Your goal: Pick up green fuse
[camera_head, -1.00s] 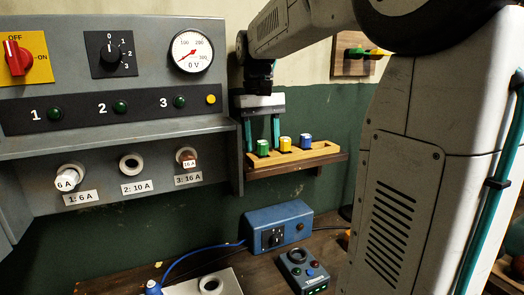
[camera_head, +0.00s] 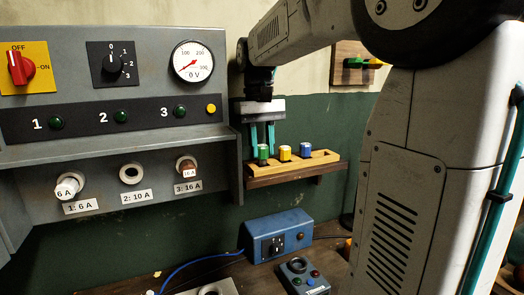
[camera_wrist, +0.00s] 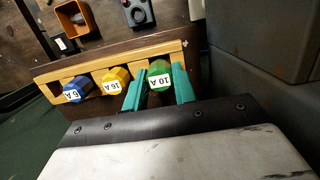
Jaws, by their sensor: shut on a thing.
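The green fuse (camera_head: 263,152) stands at the left end of a wooden tray (camera_head: 322,157) on a wall shelf. In the wrist view the green fuse (camera_wrist: 160,80) carries a "10 A" label. My gripper (camera_head: 263,148) points down with its two teal fingers on either side of the fuse, shut on it. The wrist view shows the gripper (camera_wrist: 158,86) with a finger against each side. The fuse still appears to be in the tray; its lower end is hidden.
A yellow fuse (camera_head: 285,153) marked 16 A and a blue fuse (camera_head: 305,150) marked 6 A stand to the right in the tray. The grey panel (camera_head: 215,160) is close on the left. A blue box (camera_head: 279,236) sits on the bench below.

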